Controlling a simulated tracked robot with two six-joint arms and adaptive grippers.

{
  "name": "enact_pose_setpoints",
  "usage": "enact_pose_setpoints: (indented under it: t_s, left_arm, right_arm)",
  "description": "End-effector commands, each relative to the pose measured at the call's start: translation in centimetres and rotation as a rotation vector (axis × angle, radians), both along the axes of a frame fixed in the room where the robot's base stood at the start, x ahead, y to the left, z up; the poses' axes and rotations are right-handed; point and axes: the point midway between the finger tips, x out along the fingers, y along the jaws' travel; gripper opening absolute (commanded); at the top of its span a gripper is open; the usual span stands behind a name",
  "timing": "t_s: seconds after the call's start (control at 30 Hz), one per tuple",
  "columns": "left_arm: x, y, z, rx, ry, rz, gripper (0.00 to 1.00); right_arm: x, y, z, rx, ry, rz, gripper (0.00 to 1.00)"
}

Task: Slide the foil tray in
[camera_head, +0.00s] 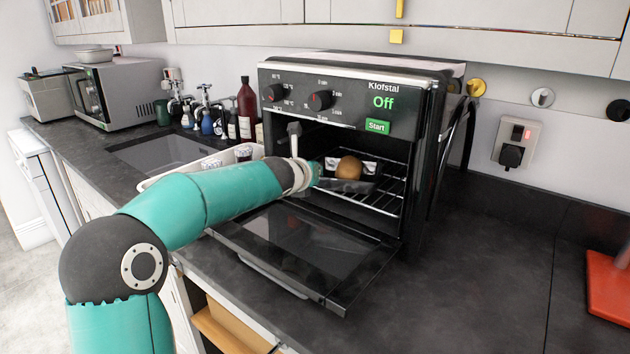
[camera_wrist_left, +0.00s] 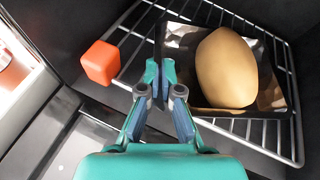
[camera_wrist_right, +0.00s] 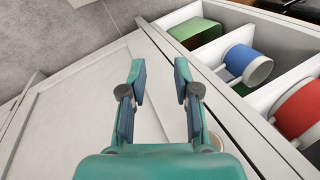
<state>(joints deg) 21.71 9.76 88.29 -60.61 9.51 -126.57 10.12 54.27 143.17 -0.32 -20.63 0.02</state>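The foil tray (camera_head: 362,185) with a brown potato-like item (camera_head: 348,168) in it is inside the open black oven (camera_head: 345,110), on the wire rack (camera_head: 385,202). In the left wrist view the tray (camera_wrist_left: 272,95) lies on the rack (camera_wrist_left: 262,133), the brown item (camera_wrist_left: 227,68) filling much of it. My left gripper (camera_wrist_left: 163,72) has its fingers closed together on the tray's left rim. In the head view this gripper (camera_head: 314,172) is partly hidden at the oven mouth. My right gripper (camera_wrist_right: 160,72) is open and empty, beside an open drawer (camera_wrist_right: 222,90).
The oven door (camera_head: 300,250) is folded down over the counter, and the display reads Off. An orange-red block (camera_wrist_left: 101,62) shows left of the tray. Green, blue and red cups (camera_wrist_right: 298,108) are in the drawer.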

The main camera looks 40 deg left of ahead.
Motion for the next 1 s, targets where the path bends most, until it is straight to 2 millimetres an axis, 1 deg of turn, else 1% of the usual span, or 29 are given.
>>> enact_pose_setpoints:
  t_s: [0.27, 0.3, 0.37, 0.4, 0.43, 0.47, 0.8, 0.87, 1.0]
  left_arm:
    - [0.0, 0.0, -0.1, 0.0, 0.001, 0.0, 0.0]
    - [0.0, 0.0, -0.1, 0.0, 0.003, 0.0, 0.07]
    - [0.0, 0.0, -0.1, 0.0, 0.003, 0.0, 0.17]
    - [0.0, 0.0, -0.1, 0.0, 0.003, 0.0, 0.24]
    - [0.0, 0.0, -0.1, -0.001, 0.003, -0.001, 0.29]
    - [0.0, -0.1, -0.1, -0.001, 0.003, -0.001, 0.31]
    - [0.0, -0.1, 0.1, -0.001, 0.003, -0.001, 0.31]
    - [-0.3, -0.3, 0.2, 0.0, 0.002, -0.002, 0.31]
    - [-1.8, -1.0, 1.0, 0.0, 0.001, -0.001, 0.31]
  right_arm:
    - [0.0, 0.0, 0.0, 0.0, -0.001, 0.0, 0.31]
    - [0.0, 0.0, 0.0, 0.0, -0.001, 0.0, 0.31]
    - [0.0, 0.0, 0.1, 0.0, -0.001, 0.0, 0.31]
    - [0.0, 0.0, 0.1, 0.0, -0.001, 0.0, 0.31]
    - [0.0, 0.0, 0.1, 0.0, -0.001, 0.0, 0.31]
    - [0.0, 0.0, 0.1, 0.0, -0.001, 0.0, 0.31]
    - [0.0, 0.0, 0.2, 0.0, -0.001, 0.0, 0.31]
    - [0.0, 0.0, 0.1, 0.0, -0.001, 0.0, 0.31]
    - [0.0, 0.0, 0.0, 0.0, -0.001, 0.0, 0.31]
